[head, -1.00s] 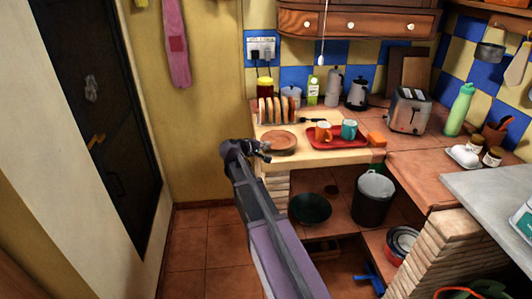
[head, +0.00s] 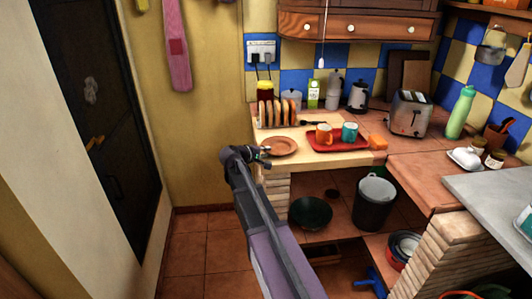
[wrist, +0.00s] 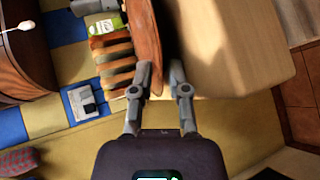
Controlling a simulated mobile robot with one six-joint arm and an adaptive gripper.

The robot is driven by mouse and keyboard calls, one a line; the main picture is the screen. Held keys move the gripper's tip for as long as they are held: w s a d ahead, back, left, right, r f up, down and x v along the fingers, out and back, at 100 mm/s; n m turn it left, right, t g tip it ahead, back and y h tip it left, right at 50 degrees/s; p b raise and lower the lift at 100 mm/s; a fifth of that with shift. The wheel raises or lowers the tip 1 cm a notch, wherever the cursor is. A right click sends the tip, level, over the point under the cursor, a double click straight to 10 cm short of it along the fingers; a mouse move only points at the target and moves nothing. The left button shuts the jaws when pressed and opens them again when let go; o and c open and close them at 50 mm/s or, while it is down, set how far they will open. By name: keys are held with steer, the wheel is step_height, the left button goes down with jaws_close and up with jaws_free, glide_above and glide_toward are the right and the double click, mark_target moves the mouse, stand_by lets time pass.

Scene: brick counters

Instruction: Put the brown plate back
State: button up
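The brown plate (head: 279,147) lies on the wooden counter corner in the head view, in front of a rack (head: 277,114) with several upright slats. My gripper (head: 265,155) is at the plate's left front edge. In the wrist view the plate (wrist: 147,40) is seen nearly edge-on, and its near rim reaches between the fingertips of my gripper (wrist: 161,78). The fingers are apart, with a gap showing between the rim and the right finger. The rack (wrist: 112,62) shows left of the plate there.
A red tray (head: 338,147) with an orange mug (head: 324,134) and a teal mug (head: 350,132) stands right of the plate. A toaster (head: 409,112) is farther right. A bin (head: 374,205) and a dark bowl (head: 311,212) sit below. The floor at left is clear.

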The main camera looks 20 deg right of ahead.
steer(key=shift+r, duration=0.15)
steer(key=shift+s+a+r+p, duration=0.1)
steer(key=shift+a+p, duration=0.1)
steer(key=shift+p, duration=0.1)
steer(key=p+v, duration=0.4)
steer(key=v, duration=0.7)
steer(key=shift+a, duration=0.25)
steer(key=shift+s, duration=0.1)
steer(key=s+a+f+m+g+y, duration=0.1)
steer(key=s+a+f+g+y, duration=0.1)
steer(key=s, duration=0.5)
steer(key=s+a+f+m+g+y, duration=0.1)
steer(key=s+a+f+m+y, duration=0.1)
steer(key=s+a+f+y, duration=0.2)
steer(key=s+a+f+m+g+y, duration=0.1)
steer(key=s+a+f+g+y, duration=0.1)
steer(key=s+f+y, duration=0.4)
steer(key=s+a, duration=0.1)
steer(key=s, duration=0.4)
steer(key=shift+s+a+m+g+y, duration=0.2)
steer(key=shift+m+g+y, duration=0.1)
steer(key=shift+m, duration=0.1)
